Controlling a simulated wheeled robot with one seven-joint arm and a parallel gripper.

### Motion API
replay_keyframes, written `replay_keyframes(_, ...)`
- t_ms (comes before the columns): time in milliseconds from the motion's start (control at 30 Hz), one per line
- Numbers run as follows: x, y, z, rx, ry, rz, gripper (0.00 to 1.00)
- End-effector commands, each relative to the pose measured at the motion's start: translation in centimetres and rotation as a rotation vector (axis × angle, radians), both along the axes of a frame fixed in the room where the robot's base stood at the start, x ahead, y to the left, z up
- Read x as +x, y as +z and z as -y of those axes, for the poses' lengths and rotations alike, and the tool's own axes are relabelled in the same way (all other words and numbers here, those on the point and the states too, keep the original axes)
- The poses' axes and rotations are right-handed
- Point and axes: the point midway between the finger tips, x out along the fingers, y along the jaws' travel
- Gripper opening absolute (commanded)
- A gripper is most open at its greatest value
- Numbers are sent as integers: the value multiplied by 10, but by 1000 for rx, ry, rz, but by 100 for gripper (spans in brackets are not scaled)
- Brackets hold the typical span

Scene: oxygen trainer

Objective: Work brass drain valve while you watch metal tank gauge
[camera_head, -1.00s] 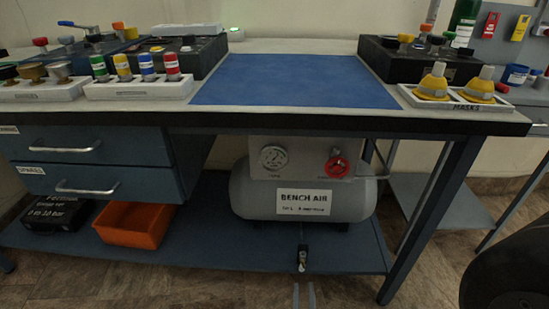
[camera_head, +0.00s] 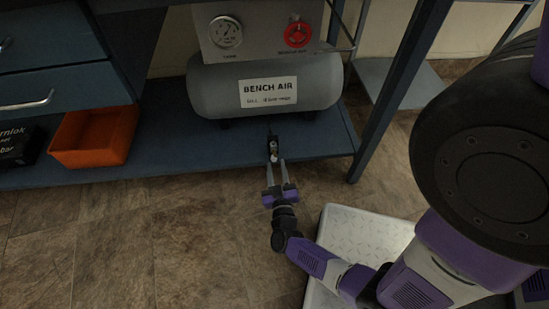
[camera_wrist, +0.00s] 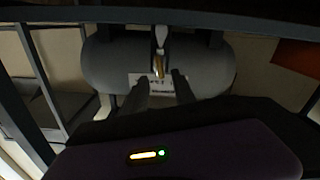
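The grey metal tank (camera_head: 262,84) labelled BENCH AIR sits on the lower shelf. Its round white gauge (camera_head: 225,32) shows on the panel above it; the needle is too small to read. The small drain valve (camera_head: 273,146) is below the front of the tank near the shelf edge. In the wrist view the brass valve (camera_wrist: 159,66) hangs near the fingertips. My gripper (camera_head: 276,164) is open, with one finger to each side of the valve's lower end. I cannot tell whether either finger touches it. The gripper also shows in the wrist view (camera_wrist: 159,80).
A red knob (camera_head: 298,35) is on the panel right of the gauge. An orange bin (camera_head: 94,136) and a black case (camera_head: 18,143) are on the lower shelf (camera_head: 190,152) at left. A bench leg (camera_head: 402,85) stands to the right. The floor at front left is clear.

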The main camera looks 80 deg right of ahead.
Motion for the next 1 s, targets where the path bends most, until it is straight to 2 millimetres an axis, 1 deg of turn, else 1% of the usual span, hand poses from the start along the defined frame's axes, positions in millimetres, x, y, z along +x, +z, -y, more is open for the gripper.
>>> replay_keyframes(33, 4, -3, 8, -2, 0, 2, 32)
replay_keyframes(100, 8, -2, 18, -2, 0, 2, 32)
replay_keyframes(300, 15, -2, 36, -1, 0, 1, 32)
replay_keyframes(433, 17, -1, 40, 1, 1, 1, 32)
replay_keyframes(633, 17, 0, 40, 0, 1, 0, 32)
replay_keyframes(667, 17, 0, 40, 0, 1, 0, 30)
replay_keyframes(800, 17, 0, 40, 1, 1, 0, 2)
replay_keyframes(833, 17, 0, 40, 1, 1, 0, 0)
replay_keyframes(1000, 17, -1, 40, 1, 1, 0, 0)
